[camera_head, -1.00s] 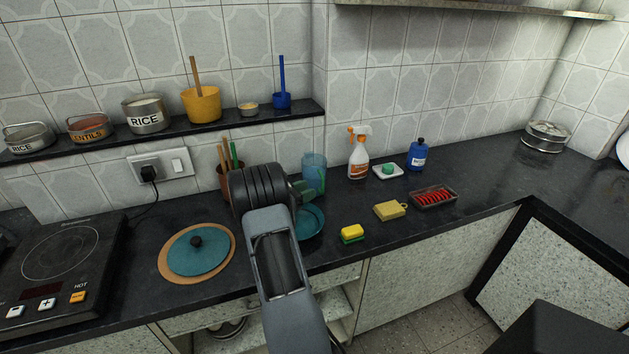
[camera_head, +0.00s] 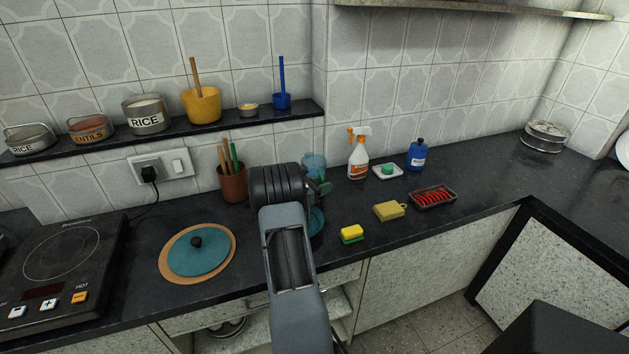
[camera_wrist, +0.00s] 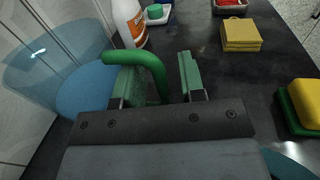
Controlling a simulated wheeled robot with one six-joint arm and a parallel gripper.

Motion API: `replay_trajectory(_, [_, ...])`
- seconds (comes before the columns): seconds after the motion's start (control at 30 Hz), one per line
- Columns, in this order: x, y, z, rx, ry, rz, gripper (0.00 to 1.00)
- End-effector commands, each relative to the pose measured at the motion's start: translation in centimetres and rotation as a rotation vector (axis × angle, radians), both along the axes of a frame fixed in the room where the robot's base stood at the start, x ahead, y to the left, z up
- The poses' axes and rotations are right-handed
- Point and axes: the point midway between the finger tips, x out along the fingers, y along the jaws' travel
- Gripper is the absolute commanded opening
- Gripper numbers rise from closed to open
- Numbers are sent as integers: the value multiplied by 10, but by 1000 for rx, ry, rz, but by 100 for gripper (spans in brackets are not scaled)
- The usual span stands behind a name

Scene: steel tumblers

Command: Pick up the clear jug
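The clear jug (camera_head: 314,163) is a see-through bluish vessel standing on the counter, partly hidden behind my wrist in the head view. In the wrist view the jug (camera_wrist: 75,80) fills the left side, and its green handle (camera_wrist: 150,66) curves out towards my gripper. My gripper (camera_wrist: 162,84) is open, with green finger pads. The handle passes over the left finger into the gap between the fingers, with clear space before the right finger. I cannot tell whether the left finger touches the handle.
A spray bottle (camera_head: 358,155) and a soap dish (camera_head: 387,172) stand right of the jug. A yellow-green sponge (camera_head: 352,234) and a yellow block (camera_head: 389,211) lie nearer the front. A utensil pot (camera_head: 232,183) stands left, and a teal plate (camera_head: 317,221) is partly hidden by my wrist.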

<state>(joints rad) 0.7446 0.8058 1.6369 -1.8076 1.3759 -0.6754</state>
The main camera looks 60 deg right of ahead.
Motion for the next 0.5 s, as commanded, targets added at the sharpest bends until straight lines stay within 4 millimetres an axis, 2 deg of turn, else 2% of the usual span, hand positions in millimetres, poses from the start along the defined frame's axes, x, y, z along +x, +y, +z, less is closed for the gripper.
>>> replay_trajectory(0.03, [0,0,0,0,0,0,32])
replay_trajectory(0.37, [0,0,0,0,0,0,0])
replay_trajectory(0.5, [0,0,0,0,0,0,0])
